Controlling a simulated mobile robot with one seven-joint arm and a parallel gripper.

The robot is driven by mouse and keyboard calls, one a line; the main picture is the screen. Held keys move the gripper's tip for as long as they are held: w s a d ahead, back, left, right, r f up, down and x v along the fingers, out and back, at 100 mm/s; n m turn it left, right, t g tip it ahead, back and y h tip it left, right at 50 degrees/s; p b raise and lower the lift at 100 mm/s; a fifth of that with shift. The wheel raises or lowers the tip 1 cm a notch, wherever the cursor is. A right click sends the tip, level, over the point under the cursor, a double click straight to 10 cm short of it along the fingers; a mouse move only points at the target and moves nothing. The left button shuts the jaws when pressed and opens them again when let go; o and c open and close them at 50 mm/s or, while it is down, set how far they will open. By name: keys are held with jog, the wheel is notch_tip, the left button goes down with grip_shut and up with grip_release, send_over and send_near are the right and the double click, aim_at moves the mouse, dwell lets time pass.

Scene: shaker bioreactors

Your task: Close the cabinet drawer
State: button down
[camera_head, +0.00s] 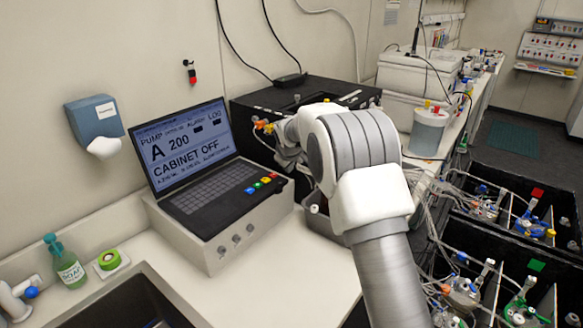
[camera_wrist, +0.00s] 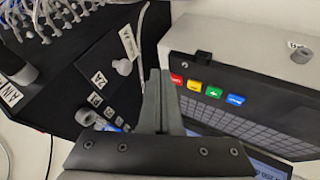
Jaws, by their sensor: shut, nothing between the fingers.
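A dark front panel (camera_head: 322,224) with a small grey knob shows low beside my arm. In the wrist view, a dark panel (camera_wrist: 108,88) marked 2A carries a grey round knob (camera_wrist: 122,67). I cannot tell for sure whether this panel is the drawer front or how far it stands out. My gripper (camera_wrist: 160,72) is shut and empty, its fingers just right of that knob, apparently apart from it. In the head view my arm hides the gripper.
A laptop (camera_head: 200,155) on a white console (camera_head: 215,250) with colored buttons stands left of the cabinet. Tubes and small fittings crowd the cabinet. Black bins with bioreactor vessels (camera_head: 520,220) lie right of my arm.

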jog(key=b+v, duration=0.1)
jog(key=v, duration=0.9)
jog(key=s+d+r+m+g, duration=0.15)
jog(key=s+d+r, duration=0.3)
jog(key=s, duration=0.55)
jog(key=s+d+r+m+t, duration=0.1)
jog(key=s+d+r+m, duration=0.25)
jog(key=s+d, duration=0.45)
jog(key=s+d+f+m, duration=0.1)
jog(key=s+f+m, duration=0.1)
jog(key=s, duration=1)
jog(key=s+f+m+g, duration=0.1)
jog(key=s+f+m, duration=0.1)
jog(key=s, duration=1.1)
jog(key=shift+d+f, duration=0.4)
